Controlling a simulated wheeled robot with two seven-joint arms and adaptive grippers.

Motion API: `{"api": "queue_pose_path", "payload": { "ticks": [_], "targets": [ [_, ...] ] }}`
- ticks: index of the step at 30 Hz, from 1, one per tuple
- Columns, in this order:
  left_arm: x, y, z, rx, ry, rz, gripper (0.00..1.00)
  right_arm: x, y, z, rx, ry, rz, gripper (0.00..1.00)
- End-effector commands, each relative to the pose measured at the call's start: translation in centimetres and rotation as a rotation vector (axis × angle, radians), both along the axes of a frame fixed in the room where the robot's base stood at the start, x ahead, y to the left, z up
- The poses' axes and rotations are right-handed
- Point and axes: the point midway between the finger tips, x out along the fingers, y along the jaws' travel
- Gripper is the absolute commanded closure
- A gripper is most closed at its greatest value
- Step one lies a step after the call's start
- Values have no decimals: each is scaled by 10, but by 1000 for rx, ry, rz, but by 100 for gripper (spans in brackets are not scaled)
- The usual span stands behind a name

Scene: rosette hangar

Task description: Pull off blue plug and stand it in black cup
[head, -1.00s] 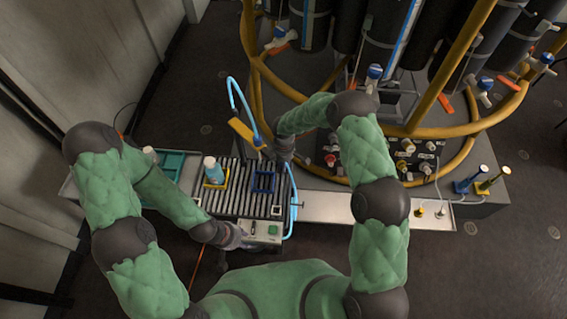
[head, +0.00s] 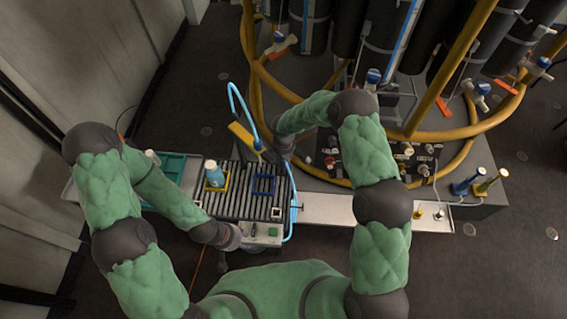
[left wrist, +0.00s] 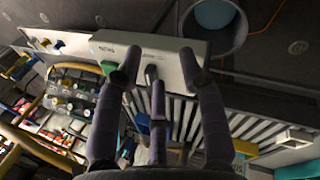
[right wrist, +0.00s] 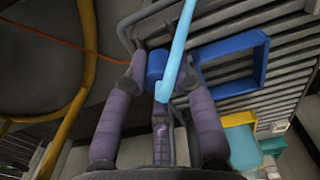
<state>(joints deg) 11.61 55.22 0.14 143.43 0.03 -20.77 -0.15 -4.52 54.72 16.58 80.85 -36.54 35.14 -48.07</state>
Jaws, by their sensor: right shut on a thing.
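The blue plug (right wrist: 157,65) is a short blue cylinder with a light blue hose (right wrist: 176,50) rising from it. My right gripper (right wrist: 163,72) is shut on it, one finger on each side. In the head view my right gripper (head: 284,146) is beyond the roller bed, and my arm partly hides it. My left gripper (left wrist: 154,66) is open around the knob of a pale control box (left wrist: 150,55), with nothing held. In the head view that box (head: 262,242) is at the near end of the rollers. I cannot make out a black cup for certain.
The roller bed (head: 235,205) carries an open blue frame (right wrist: 258,65) and a yellow frame (head: 206,187) with a light blue bottle (head: 215,175). A yellow pipe ring (head: 470,125) and valve panel stand behind. A pale shelf (head: 330,210) to the right is mostly clear.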

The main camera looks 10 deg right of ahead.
Motion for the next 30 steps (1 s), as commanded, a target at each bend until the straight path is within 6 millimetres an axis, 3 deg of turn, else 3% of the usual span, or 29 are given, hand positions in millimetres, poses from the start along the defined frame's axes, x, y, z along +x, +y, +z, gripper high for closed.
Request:
{"api": "queue_pose_path", "payload": {
  "ticks": [30],
  "targets": [
    [0,0,-12,0,0,0,60,1,0,-14,0,0,0,100]
  ]
}}
